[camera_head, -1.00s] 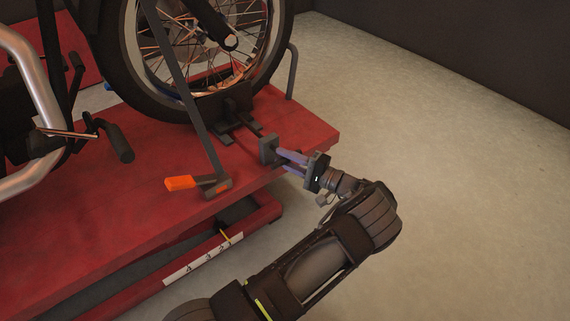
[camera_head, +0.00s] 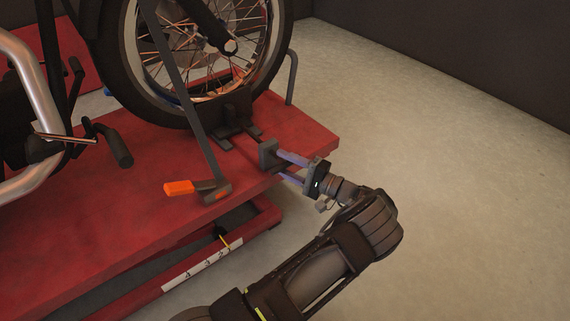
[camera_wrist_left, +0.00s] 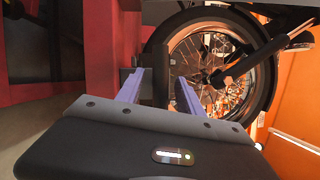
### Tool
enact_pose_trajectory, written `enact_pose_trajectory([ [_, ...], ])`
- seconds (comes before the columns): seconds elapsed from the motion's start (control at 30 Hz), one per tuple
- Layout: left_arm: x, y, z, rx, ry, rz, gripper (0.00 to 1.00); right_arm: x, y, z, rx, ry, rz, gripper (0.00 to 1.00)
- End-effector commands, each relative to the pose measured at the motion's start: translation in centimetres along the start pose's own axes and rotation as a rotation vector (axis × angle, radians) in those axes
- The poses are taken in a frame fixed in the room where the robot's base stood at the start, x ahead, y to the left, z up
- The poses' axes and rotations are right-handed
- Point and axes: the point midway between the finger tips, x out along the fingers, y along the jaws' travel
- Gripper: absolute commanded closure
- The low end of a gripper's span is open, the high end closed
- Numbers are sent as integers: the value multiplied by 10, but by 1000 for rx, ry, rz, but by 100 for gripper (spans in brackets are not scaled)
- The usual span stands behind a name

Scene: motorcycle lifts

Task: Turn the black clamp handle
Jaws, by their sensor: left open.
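The black clamp handle (camera_head: 267,153) shows as a dark upright block at the end of a rod, near the edge of the red lift in front of the motorcycle wheel. My left gripper (camera_head: 281,164) is open, with its two purple fingers pointing at the handle. The fingertips are close beside it; I cannot tell whether they touch. In the left wrist view the open fingers (camera_wrist_left: 160,77) spread in front of dark clamp parts, and part of the handle is hidden behind the gripper. My right gripper is not in view.
The red lift platform (camera_head: 110,215) carries the motorcycle, whose front wheel (camera_head: 215,60) stands behind the clamp. An orange-handled lever (camera_head: 180,188) and a slanting dark strap (camera_head: 178,75) are to the left. The floor (camera_head: 440,170) at right is clear.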

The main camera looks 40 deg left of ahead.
Motion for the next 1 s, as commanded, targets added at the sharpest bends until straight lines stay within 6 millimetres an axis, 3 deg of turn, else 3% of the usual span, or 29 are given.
enact_pose_trajectory([
  [0.23,-13,-1,-1,0,3,-4,56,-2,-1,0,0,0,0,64],
  [0.5,-57,0,-1,-1,7,-6,56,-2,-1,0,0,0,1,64],
  [0.67,-73,1,-1,0,2,-4,56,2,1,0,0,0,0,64],
  [1.0,-78,0,0,0,1,0,56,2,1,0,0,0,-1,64],
])
